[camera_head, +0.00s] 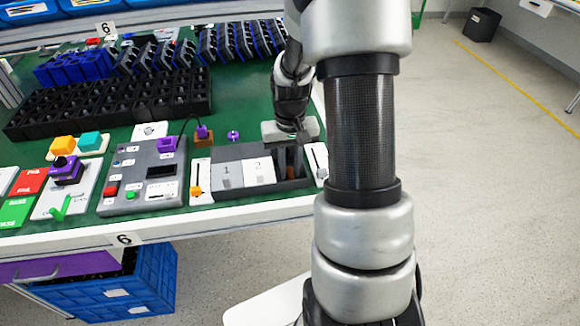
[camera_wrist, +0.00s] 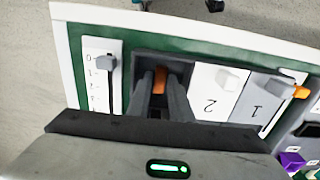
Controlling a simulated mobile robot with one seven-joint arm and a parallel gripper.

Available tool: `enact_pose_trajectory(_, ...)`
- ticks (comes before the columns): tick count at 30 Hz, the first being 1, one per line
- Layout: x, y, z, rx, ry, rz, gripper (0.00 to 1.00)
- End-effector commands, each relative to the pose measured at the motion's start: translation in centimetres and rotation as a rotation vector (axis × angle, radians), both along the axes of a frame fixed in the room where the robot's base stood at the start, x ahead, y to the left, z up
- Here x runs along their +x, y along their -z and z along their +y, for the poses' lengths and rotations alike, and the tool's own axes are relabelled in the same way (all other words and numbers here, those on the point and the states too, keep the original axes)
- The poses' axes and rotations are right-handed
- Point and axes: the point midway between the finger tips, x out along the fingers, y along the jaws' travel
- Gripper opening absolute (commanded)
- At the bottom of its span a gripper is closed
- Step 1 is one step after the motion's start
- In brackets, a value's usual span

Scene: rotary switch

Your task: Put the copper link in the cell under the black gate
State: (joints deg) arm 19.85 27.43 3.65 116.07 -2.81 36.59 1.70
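The copper link (camera_wrist: 160,79) is a small orange-brown piece between my fingertips, which appear to touch both its sides. My gripper (camera_wrist: 160,88) points down into a dark open cell (camera_wrist: 190,57) at one end of the gated block. In the head view, my gripper (camera_head: 290,160) is over the same open cell (camera_head: 310,182), right of the white lid. The fingers hide much of the link, and I cannot tell whether it touches the cell floor. The grey lid marked 1 (camera_head: 227,176) and white lid marked 2 (camera_head: 259,171) cover the other cells.
A slider panel with a grey knob (camera_wrist: 105,63) stands beside the open cell. Another slider has an orange knob (camera_head: 196,191). The grey control box (camera_head: 140,180) is further left. Black racks (camera_head: 150,95) fill the back of the green bench.

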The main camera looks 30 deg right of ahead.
Motion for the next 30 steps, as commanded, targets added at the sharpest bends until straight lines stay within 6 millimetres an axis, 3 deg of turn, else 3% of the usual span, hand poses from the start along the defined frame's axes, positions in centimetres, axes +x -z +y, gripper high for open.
enact_pose_trajectory(2,0.0,0.0,0.0,0.000,0.000,0.000,0.32)
enact_pose_trajectory(14,0.1,-1.0,0.0,-0.001,0.000,-0.002,0.32)
enact_pose_trajectory(30,0.1,-11.2,0.0,-0.001,0.000,-0.002,0.32)
